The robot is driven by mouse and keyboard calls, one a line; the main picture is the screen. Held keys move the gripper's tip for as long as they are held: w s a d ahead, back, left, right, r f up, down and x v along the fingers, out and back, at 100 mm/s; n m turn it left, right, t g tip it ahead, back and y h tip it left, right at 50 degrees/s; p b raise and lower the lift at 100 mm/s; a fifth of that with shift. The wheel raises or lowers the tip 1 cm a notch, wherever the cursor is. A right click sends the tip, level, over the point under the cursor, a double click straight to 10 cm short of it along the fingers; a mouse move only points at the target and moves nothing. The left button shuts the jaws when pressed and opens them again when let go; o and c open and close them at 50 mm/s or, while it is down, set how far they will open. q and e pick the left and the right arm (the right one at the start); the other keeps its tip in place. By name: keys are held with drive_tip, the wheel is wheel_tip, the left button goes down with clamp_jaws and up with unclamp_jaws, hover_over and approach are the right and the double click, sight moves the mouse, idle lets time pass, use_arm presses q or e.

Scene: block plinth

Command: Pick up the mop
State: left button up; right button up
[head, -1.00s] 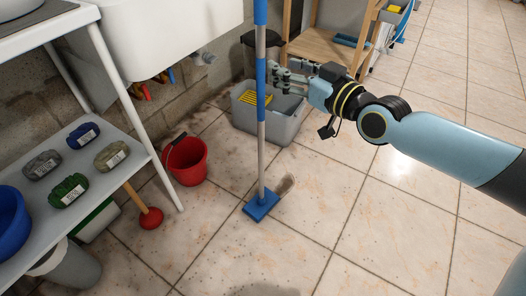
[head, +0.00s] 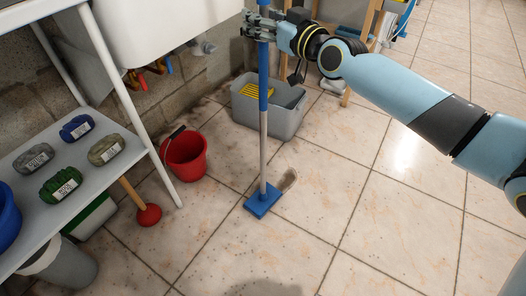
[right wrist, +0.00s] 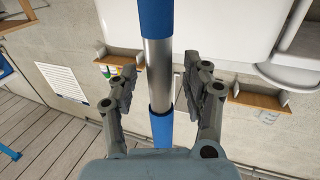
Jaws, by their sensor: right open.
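The mop stands upright on the tiled floor in the head view, with a blue and grey pole (head: 263,142) and a flat blue head (head: 262,201). In the right wrist view its pole (right wrist: 159,65) runs between the fingers, a silver section between two blue ones. My right gripper (head: 262,27) is at the upper part of the pole. In the right wrist view this gripper (right wrist: 158,90) is open, one finger on each side of the pole, with visible gaps. My left gripper is not in view.
A grey bucket (head: 284,121) stands behind the pole, and a red bucket (head: 186,157) to its left. A shelf (head: 112,128) holding several wrapped bundles is at the left, with a plunger (head: 148,214) beside it. Floor at front right is clear.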

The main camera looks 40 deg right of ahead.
clamp_jaws()
idle(1.0)
